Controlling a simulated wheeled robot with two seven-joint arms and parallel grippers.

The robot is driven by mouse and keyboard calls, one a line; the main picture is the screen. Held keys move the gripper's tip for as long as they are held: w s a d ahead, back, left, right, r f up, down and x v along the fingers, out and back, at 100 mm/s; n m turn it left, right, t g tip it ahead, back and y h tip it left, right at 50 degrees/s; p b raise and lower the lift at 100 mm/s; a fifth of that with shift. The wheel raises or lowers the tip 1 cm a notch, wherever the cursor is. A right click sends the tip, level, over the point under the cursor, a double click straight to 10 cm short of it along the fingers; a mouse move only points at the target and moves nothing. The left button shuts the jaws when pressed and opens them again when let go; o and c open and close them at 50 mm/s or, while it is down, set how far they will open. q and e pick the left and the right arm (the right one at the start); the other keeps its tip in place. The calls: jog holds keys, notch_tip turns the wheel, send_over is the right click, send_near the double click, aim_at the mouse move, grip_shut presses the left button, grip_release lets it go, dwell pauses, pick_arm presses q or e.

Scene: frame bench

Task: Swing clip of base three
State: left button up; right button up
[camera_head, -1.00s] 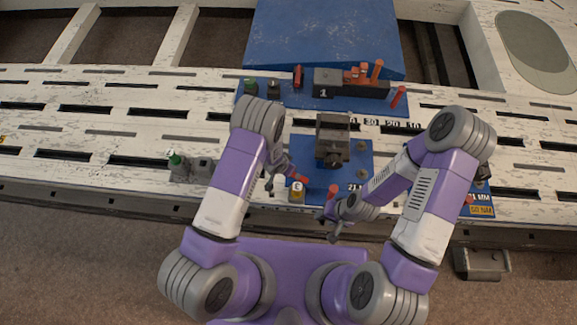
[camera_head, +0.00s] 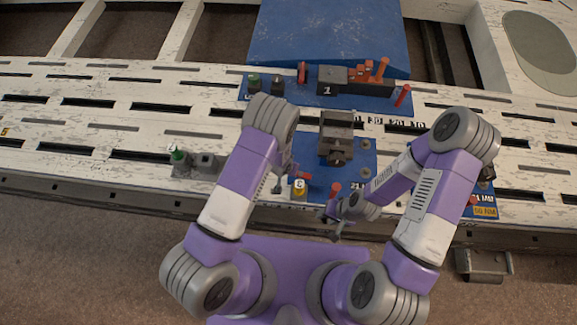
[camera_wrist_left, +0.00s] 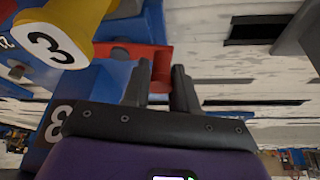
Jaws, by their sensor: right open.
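Base three is a blue plate (camera_head: 350,188) near the bench's front edge, with a dark block (camera_head: 335,135) on it. Its yellow tag marked 3 (camera_head: 299,189) also shows large in the left wrist view (camera_wrist_left: 52,38). A red clip part (camera_head: 303,176) is beside the tag; red shows behind and between my left fingertips in the wrist view (camera_wrist_left: 128,52). My left gripper (camera_head: 281,180) is at this red part, its fingers a small gap apart; contact is unclear. My right gripper (camera_head: 333,222) is open and empty at the bench's front edge, below a red peg (camera_head: 335,190).
A second blue base marked 1 (camera_head: 310,99) stands behind, with red and orange levers. A grey fixture with a green knob (camera_head: 178,156) is at left. Another blue base (camera_head: 482,198) is partly behind my right arm. The slotted white bench (camera_head: 60,125) is mostly clear at left.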

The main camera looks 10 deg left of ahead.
pick_arm(q)
jog(key=o, duration=0.5)
jog(key=shift+c, duration=0.2)
jog(key=d+p+v, duration=0.1)
jog(key=p+v, duration=0.2)
jog(key=v, duration=0.4)
jog(key=shift+a+r, duration=0.25)
jog(key=shift+a, duration=0.3)
jog(key=shift+s, duration=0.15)
